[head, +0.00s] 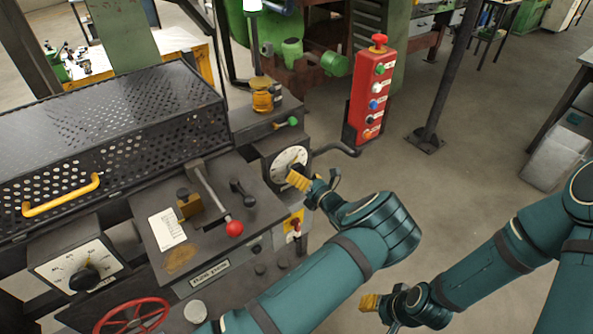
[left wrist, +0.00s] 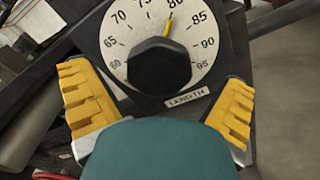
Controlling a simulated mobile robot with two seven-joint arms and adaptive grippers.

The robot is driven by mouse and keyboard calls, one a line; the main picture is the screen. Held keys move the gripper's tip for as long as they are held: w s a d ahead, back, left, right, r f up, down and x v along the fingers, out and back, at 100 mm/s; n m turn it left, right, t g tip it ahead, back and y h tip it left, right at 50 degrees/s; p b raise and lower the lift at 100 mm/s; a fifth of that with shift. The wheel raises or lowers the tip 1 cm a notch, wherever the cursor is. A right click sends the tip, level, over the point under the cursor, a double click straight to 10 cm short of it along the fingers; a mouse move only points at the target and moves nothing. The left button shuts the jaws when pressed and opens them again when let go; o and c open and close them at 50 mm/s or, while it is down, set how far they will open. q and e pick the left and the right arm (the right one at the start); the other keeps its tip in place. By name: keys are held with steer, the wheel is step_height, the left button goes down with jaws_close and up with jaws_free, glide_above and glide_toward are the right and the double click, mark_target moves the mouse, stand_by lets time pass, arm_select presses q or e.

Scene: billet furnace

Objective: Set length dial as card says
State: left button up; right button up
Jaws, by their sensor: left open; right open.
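The length dial (head: 287,164) is a white round scale on a dark box, partly hidden by my gripper in the head view. In the left wrist view the dial (left wrist: 188,76) has a black hexagonal knob (left wrist: 157,66) and a LENGTH label. Its yellow pointer sits close to the 80 mark. My left gripper (head: 311,182) is open in front of the dial. Its yellow fingers (left wrist: 160,102) are spread wide to either side below the knob, apart from it. The white card (head: 167,229) lies on the panel; its writing is too small to read. My right gripper (head: 379,312) is open and empty at lower right.
A lever with a red ball (head: 234,228) stands left of the dial. A second dial (head: 78,267) and a red handwheel (head: 132,317) are at lower left. A red button box (head: 374,95) stands behind the dial. The floor at right is mostly clear.

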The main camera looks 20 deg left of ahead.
arm_select(q)
steer(key=shift+x, duration=1.35)
steer(key=shift+c, duration=0.3)
steer(key=c, duration=1.1)
